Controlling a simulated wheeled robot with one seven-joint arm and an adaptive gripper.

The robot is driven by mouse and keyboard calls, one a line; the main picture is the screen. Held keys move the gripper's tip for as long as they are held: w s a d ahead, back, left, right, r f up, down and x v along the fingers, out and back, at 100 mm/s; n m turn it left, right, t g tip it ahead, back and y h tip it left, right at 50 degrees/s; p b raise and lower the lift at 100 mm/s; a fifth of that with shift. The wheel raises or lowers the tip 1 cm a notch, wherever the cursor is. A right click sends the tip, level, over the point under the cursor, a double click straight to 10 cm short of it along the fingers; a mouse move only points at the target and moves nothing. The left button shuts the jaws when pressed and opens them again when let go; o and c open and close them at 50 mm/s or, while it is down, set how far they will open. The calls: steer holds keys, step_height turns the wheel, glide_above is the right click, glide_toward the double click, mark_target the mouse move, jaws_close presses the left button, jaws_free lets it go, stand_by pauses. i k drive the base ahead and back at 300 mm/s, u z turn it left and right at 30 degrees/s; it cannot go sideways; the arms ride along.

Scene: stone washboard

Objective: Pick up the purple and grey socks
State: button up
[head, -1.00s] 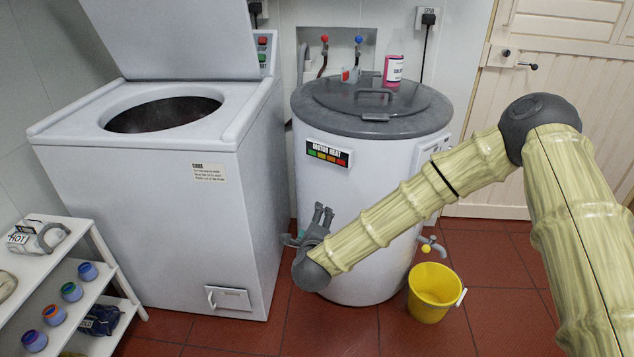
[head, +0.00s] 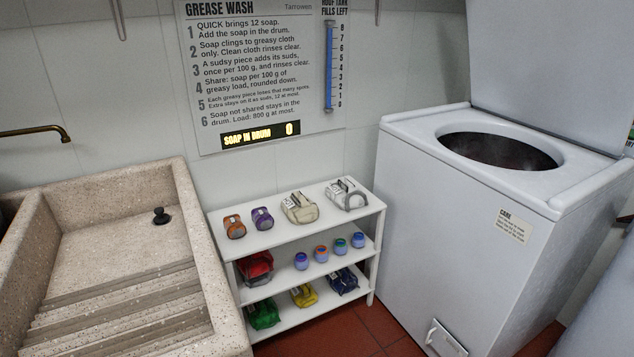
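A small purple rolled bundle (head: 262,217) with a greyish end sits on the top shelf of the white rack. It looks like the purple and grey socks, but it is too small to be sure. A similar orange bundle (head: 234,226) lies just left of it, apart from it. My gripper and arm are not in this view.
The white rack (head: 297,236) also holds a beige bag (head: 299,207), a white-grey item (head: 345,194), several small pots and coloured bundles. A stone washboard sink (head: 120,262) stands left. An open-lidded washing machine (head: 440,230) stands right. A wash-rules sign (head: 255,75) hangs above.

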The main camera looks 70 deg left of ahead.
mark_target(263, 220)
steer(key=z, duration=1.3)
steer(key=i, duration=1.4)
steer(key=u, duration=4.45)
steer(key=i, duration=1)
steer(key=u, duration=0.05)
